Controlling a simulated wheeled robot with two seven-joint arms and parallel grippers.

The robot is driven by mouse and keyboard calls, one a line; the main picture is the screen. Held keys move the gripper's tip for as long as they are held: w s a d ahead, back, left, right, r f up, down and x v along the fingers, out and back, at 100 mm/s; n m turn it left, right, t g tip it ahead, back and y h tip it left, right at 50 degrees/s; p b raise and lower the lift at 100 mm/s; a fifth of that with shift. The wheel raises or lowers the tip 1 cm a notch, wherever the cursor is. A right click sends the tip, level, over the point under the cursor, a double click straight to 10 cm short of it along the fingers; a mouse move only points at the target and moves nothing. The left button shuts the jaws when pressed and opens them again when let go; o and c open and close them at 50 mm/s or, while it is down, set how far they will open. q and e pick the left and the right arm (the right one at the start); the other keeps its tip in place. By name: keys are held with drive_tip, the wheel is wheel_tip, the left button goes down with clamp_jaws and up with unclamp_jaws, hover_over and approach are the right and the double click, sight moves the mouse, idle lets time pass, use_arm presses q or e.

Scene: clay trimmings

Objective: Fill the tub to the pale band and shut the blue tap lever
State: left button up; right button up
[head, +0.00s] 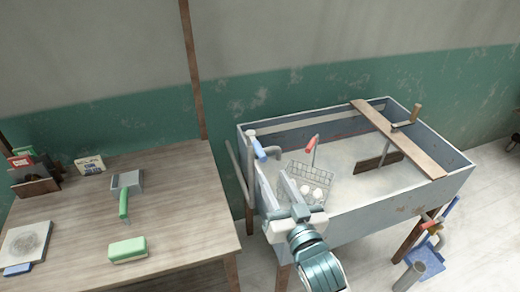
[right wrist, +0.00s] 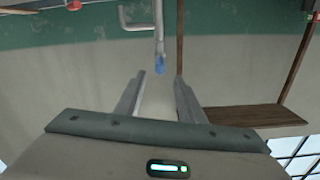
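The grey-blue tub (head: 365,218) stands on wooden legs at the right. A pale band (head: 330,119) runs along its inner back wall. The water level is hard to make out. The blue tap lever (head: 259,150) is on a grey pipe at the tub's left end; it also shows in the right wrist view (right wrist: 160,64). A red tap lever (head: 311,143) stands farther right. My right gripper (head: 273,177) is open and empty, just below the blue lever in the head view; its fingers (right wrist: 160,77) point toward the lever, apart from it. My left gripper is out of view.
A wire basket (head: 322,172) with white lumps is beside the gripper in the tub. A plank (head: 398,138) lies across the tub. The wooden table (head: 180,215) at left holds a green-handled tool (head: 124,203) and a green block (head: 128,249).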

sight(260, 153)
drive_tip(key=p+x, duration=0.3)
drive_tip(key=x, duration=0.8)
drive_tip(key=shift+w+a, duration=0.1)
drive_tip(key=shift+w, duration=0.15)
clamp_jaws()
